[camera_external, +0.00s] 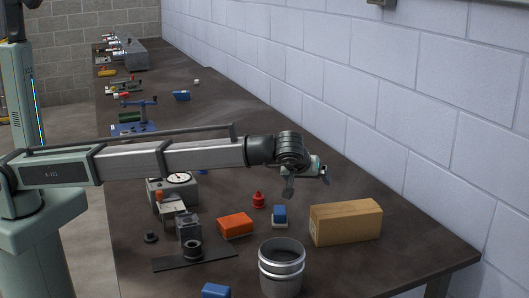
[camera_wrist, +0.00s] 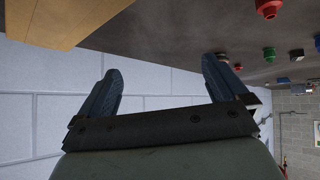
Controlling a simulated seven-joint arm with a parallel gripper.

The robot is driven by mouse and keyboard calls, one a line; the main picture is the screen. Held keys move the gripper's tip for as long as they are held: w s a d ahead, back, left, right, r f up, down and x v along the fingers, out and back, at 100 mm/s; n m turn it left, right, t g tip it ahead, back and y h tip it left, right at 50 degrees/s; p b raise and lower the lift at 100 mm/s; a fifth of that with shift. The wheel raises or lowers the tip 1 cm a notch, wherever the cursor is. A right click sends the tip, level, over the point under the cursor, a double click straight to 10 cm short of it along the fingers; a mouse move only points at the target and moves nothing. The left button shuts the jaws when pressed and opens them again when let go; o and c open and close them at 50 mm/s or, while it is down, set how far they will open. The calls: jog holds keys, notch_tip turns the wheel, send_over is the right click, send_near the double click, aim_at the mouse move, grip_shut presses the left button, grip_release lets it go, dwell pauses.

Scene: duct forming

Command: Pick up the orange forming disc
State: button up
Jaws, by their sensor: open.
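I cannot make out a clear orange disc. The orange things in the external view are a flat rectangular orange block (camera_external: 235,225) on the table and a small orange part (camera_external: 159,196) beside the dial gauge. My gripper (camera_external: 307,182) is in the air above the table, behind and above the wooden box (camera_external: 346,222), to the right of both orange things. In the wrist view my gripper (camera_wrist: 162,66) has its two fingers wide apart with nothing between them. That view looks toward the white wall, upside down.
A red knobbed piece (camera_external: 258,200), a blue-topped block (camera_external: 280,216), a metal can (camera_external: 281,268), a dial gauge device (camera_external: 172,188) and a black fixture (camera_external: 190,235) crowd the near table. The block wall (camera_external: 400,150) runs along the right. The wrist view also shows the wooden box (camera_wrist: 55,22).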

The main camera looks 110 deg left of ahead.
jog(key=s+a+r+n+h, duration=0.1)
jog(key=s+a+n+h, duration=0.15)
jog(key=s+a, duration=0.8)
jog(key=s+a+r+n+h, duration=0.15)
jog(key=s+a+h, duration=0.3)
jog(key=a, duration=1.15)
jog(key=s+a+r+n+h, duration=0.1)
jog(key=s+a+n+h, duration=0.1)
jog(key=s+a, duration=0.85)
jog(key=w+f, duration=0.1)
jog(key=f, duration=0.1)
jog(key=w+a+f, duration=0.1)
jog(key=f, duration=0.2)
jog(key=w+a+f, duration=0.1)
jog(key=f, duration=0.2)
jog(key=shift+w+a+f, duration=0.1)
jog(key=shift+f, duration=1.45)
jog(key=shift+w+f, duration=0.1)
jog(key=shift+f, duration=1.4)
jog(key=c, duration=1.4)
